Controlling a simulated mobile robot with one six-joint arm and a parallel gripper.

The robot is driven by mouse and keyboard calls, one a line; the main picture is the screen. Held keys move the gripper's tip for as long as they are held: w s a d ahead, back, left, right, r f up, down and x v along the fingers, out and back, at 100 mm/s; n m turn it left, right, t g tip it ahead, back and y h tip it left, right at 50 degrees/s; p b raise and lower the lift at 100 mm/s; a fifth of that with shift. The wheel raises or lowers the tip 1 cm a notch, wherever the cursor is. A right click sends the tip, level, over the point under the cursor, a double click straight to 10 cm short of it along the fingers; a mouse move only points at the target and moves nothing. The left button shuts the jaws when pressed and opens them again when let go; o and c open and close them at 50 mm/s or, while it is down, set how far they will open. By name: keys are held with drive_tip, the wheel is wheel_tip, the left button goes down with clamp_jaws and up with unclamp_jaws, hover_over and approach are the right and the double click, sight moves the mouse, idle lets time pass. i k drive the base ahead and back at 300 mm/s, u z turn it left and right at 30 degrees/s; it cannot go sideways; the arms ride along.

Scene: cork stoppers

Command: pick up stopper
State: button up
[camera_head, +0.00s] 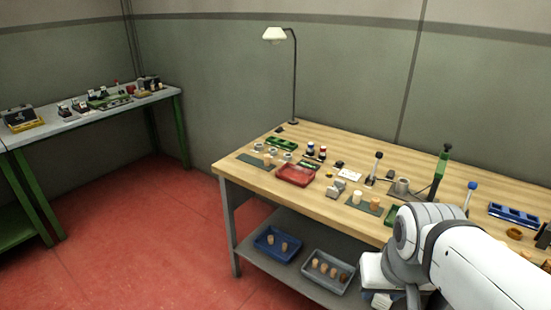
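Several small cork-coloured stoppers are in view, and the task does not say which one is meant. A tan stopper (375,204) and a paler one (357,197) stand on a dark green mat mid-table. Another small tan piece (267,160) stands on a mat at the table's left end. On the lower shelf, a blue tray (262,251) holds two stoppers (284,246), and a grey tray (322,284) holds several more (315,263). My white arm fills the lower right, over the table's near side. I cannot make out my gripper's fingers.
The wooden table (320,213) also carries a red tray (295,175), a green press (441,170), a blue tray (515,216) and a lamp (294,80). A second bench (85,115) with tools stands at the left. The red floor (150,230) between them is clear.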

sight(267, 157)
drive_tip(key=u, duration=1.55)
drive_tip(key=i, duration=2.7)
drive_tip(key=z, duration=2.55)
